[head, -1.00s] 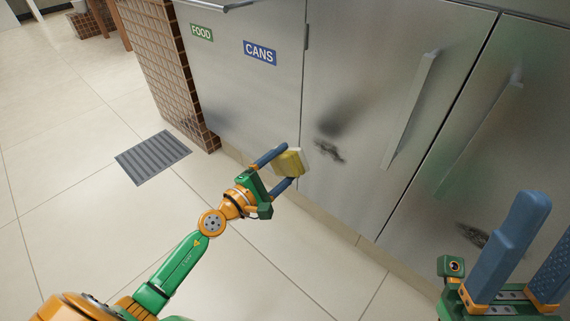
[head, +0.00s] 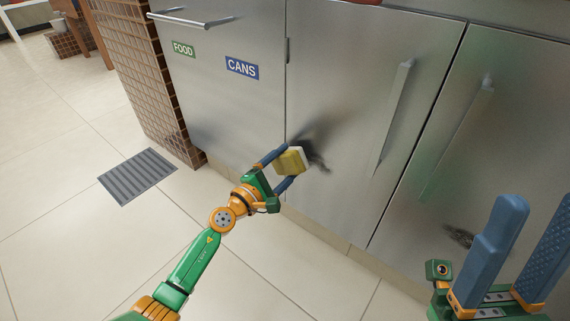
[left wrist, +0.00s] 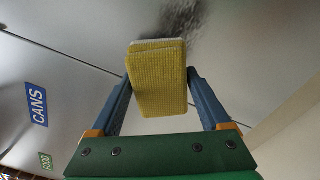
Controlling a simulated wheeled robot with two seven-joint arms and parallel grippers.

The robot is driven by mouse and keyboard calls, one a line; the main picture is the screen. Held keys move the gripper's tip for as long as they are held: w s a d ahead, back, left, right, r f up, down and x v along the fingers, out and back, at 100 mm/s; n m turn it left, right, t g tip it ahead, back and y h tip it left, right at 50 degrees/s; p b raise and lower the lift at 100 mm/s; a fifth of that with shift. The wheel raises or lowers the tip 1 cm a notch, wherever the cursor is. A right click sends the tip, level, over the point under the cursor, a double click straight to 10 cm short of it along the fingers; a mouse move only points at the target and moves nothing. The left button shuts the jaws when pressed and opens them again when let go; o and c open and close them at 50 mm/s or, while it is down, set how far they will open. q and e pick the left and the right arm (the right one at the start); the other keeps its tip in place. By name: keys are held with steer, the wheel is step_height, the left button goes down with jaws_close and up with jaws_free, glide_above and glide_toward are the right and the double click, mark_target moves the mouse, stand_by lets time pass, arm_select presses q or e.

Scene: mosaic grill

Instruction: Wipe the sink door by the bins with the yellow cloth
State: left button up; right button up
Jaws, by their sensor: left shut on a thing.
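The sink door (head: 350,75) is a steel panel with a long vertical handle, just right of the bin front marked FOOD and CANS. A dark smudge (head: 316,150) lies low on its left part; the smudge also shows in the left wrist view (left wrist: 182,18). My left gripper (head: 282,168) is shut on the yellow cloth (head: 291,162), a folded pad with a pale face turned to the door. The cloth (left wrist: 157,80) is at the smudge's lower left and covers part of it; whether it touches the steel I cannot tell. My right gripper (head: 510,255) is open and empty at the lower right.
The bin front (head: 220,100) has a bar handle on top. Another steel door (head: 500,130) at right has a dark mark (head: 460,236) low down. A floor grate (head: 137,176) lies left on open tiles. A brick-tiled pillar (head: 140,75) stands beside the bins.

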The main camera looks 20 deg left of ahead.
arm_select(q)
steer(key=shift+b+x, duration=0.3)
steer(key=shift+x, duration=0.6)
